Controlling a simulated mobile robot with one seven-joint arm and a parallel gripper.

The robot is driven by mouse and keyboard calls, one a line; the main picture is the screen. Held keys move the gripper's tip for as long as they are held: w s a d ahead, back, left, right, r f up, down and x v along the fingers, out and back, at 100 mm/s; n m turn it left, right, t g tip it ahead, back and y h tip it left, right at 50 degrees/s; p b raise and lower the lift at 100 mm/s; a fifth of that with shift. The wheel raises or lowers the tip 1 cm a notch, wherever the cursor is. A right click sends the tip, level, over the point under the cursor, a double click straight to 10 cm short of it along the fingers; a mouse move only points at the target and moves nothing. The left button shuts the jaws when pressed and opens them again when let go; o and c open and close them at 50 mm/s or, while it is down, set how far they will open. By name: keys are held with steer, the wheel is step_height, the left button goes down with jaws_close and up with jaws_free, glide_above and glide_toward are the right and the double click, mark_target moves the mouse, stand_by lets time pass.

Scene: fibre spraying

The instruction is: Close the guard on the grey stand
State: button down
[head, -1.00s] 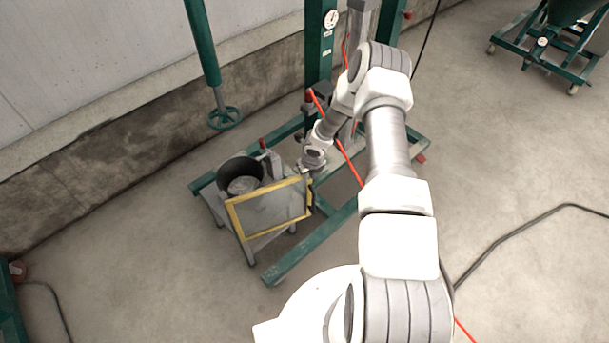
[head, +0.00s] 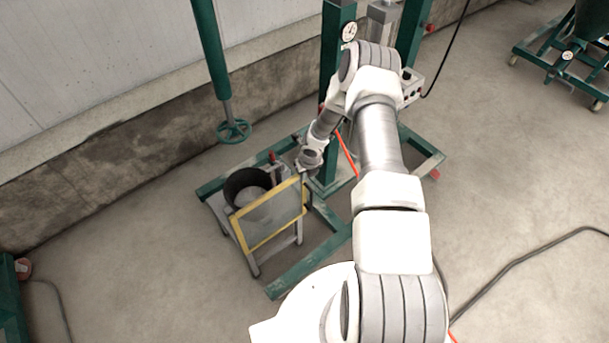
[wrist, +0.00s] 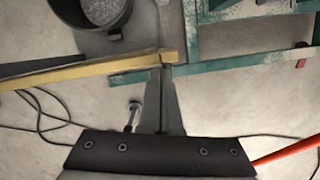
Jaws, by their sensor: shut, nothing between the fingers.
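The guard (head: 275,215) is a clear panel in a yellow frame, standing upright at the front of the grey stand (head: 253,263) in the head view. Its top edge slants up to the right. A black pot (head: 240,186) with grey contents sits on the stand behind the panel. My gripper (head: 303,176) is at the guard's upper right corner. In the wrist view my gripper (wrist: 160,72) is shut and empty, its tips at the end of the guard's yellow bar (wrist: 90,70). I cannot tell whether they touch it. The pot (wrist: 98,12) shows at the top left.
A green base frame (head: 290,285) lies around the stand. A green post (head: 335,80) with a gauge stands behind my gripper. An orange-red hose runs by my arm.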

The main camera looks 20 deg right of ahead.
steer(key=shift+w+a, duration=0.1)
steer(key=shift+w, duration=0.25)
steer(key=shift+w+a+r, duration=0.1)
steer(key=shift+w+r, duration=0.05)
steer(key=shift+w, duration=0.1)
steer(key=shift+s, duration=0.15)
